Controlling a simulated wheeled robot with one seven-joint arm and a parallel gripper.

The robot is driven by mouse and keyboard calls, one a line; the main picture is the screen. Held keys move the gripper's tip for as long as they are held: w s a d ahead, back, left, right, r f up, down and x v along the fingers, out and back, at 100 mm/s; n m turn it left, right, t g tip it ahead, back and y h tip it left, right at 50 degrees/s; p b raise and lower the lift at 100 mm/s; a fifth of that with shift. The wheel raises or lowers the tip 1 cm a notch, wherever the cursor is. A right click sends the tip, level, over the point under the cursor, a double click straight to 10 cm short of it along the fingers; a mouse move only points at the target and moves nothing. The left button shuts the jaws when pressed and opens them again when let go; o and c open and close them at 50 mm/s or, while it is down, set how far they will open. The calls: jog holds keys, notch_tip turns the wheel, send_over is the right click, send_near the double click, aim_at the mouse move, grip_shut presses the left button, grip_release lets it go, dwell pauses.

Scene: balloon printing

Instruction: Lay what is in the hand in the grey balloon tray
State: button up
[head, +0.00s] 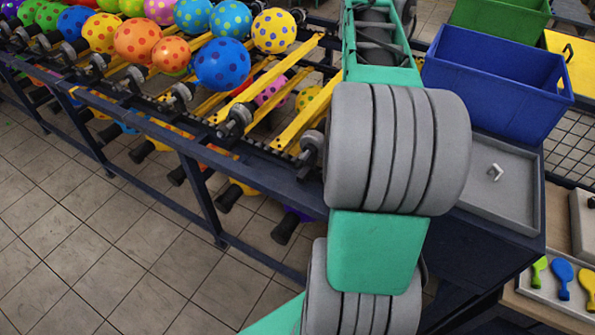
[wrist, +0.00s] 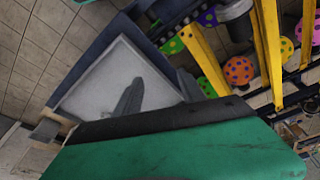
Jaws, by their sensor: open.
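A grey tray (head: 490,190) lies on the dark stand at the right, below the blue bin. A small pale bracket-shaped thing (head: 496,172) shows inside it; I cannot tell what it is. A light tray surface also shows in the wrist view (wrist: 95,80). Another pale tray (head: 548,290) at the lower right holds flat green, blue and yellow balloons. My gripper (wrist: 131,97) is open over the light tray surface in the wrist view. Its green housing covers the lower part there. No balloon shows between the fingers. My arm hides part of the head view.
A blue bin (head: 490,85) stands behind the grey tray, with a green bin (head: 500,22) beyond. A rack with yellow bars (head: 300,115) carries several dotted inflated balloons at the left. Tiled floor (head: 90,250) is clear in front of the rack.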

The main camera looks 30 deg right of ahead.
jog(key=w+a+f+n+t, duration=0.15)
jog(key=a+n, duration=0.35)
jog(key=a, duration=0.5)
jog(key=w+a+n+t, duration=0.25)
jog(key=a+n, duration=0.25)
jog(key=a, duration=0.6)
jog(key=s+a+f+n+y, duration=0.1)
jog(key=a+f+n, duration=0.1)
jog(key=a+n, duration=0.2)
jog(key=s+a+f+n+t+y, duration=0.1)
jog(key=s+a+f+n, duration=0.1)
jog(key=a, duration=0.9)
jog(key=shift+s+f+n+y, duration=0.25)
jog(key=shift+f+n+y, duration=0.15)
jog(key=shift+f+n, duration=0.5)
